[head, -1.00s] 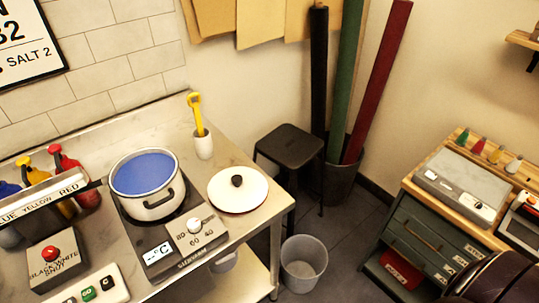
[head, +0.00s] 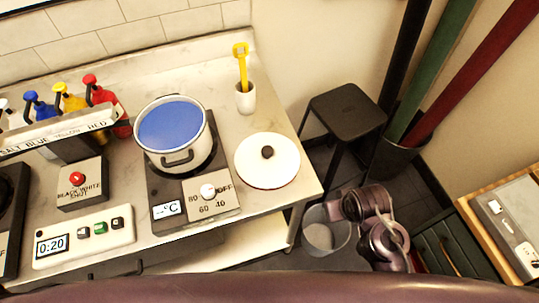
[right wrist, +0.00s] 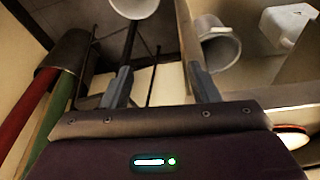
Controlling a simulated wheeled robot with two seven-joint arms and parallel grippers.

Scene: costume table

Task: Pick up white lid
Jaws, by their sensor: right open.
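My right arm's end shows in the head view beyond that end, over the floor by the grey bin and apart from the lid. In the right wrist view my right gripper (right wrist: 162,78) is open, with nothing between its fingers. A pale rounded edge at the right of that view may be the lid; I cannot tell. My left gripper is not in view.
The pot of blue liquid stands on a hot plate (head: 220,205). A white cup (head: 245,98) with a yellow tool stands behind the lid. A black stool (head: 347,108), a grey bin (head: 318,236) and tall rolls (head: 440,70) are to the right.

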